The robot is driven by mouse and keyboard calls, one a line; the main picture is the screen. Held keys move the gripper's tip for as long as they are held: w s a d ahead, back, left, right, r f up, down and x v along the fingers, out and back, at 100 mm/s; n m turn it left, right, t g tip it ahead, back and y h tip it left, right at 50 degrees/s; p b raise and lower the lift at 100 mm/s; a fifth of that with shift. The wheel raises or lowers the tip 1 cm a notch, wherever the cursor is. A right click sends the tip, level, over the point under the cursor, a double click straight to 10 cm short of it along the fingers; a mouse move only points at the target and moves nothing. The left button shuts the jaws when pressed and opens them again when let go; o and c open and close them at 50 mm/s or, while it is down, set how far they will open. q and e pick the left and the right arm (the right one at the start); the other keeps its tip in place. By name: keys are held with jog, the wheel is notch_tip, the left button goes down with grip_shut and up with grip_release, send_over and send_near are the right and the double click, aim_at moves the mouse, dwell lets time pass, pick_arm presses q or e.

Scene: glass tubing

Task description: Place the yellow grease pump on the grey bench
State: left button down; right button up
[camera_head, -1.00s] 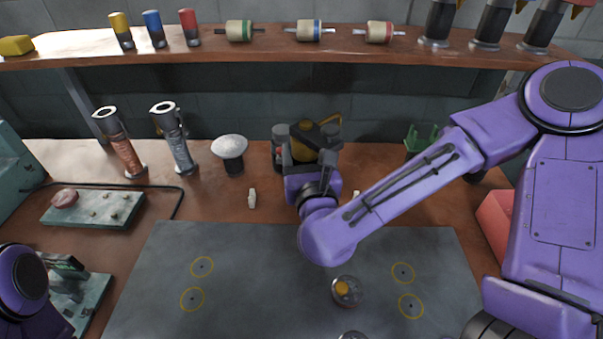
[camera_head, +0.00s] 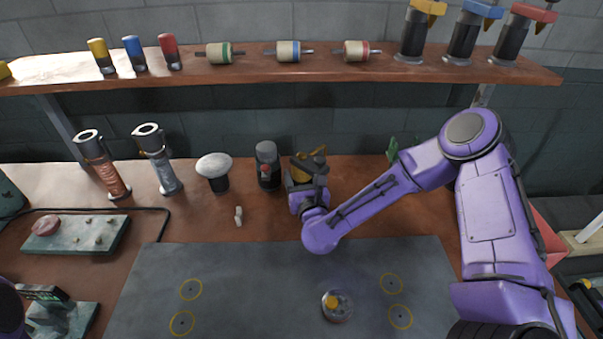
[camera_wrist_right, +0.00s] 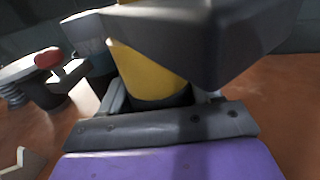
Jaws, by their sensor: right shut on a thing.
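The yellow grease pump (camera_head: 309,166), yellow with dark parts and a curved yellow top, is at the back of the brown worktop. My right gripper (camera_head: 310,187) is shut on it from the front and hides its lower part. In the right wrist view, the yellow body (camera_wrist_right: 148,68) fills the space between the fingers, with a dark part over it; I cannot tell whether its base touches the worktop. The grey bench (camera_head: 240,270) is the flat grey surface in front, with yellow ring marks. My left gripper is not in view; only a piece of my left arm shows.
A black canister with a red button (camera_head: 268,165) stands close left of the pump. A white-topped lamp (camera_head: 214,167) and two torches are further left. A round glass piece (camera_head: 337,305) sits on the grey bench. The shelf (camera_head: 330,75) overhangs behind. The bench's left half is mostly clear.

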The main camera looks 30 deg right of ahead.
jog(key=shift+f+b, duration=0.2)
jog(key=shift+b, duration=0.15)
jog(key=o, duration=1.4)
jog(key=shift+c, duration=0.2)
jog(key=shift+r, duration=0.1)
jog(key=shift+s+a+r, duration=0.1)
jog(key=shift+s, duration=0.1)
jog(key=b+v, duration=0.2)
jog(key=v, duration=0.4)
jog(key=shift+s, duration=0.15)
jog(key=shift+s+a, duration=0.15)
jog(key=shift+s, duration=0.25)
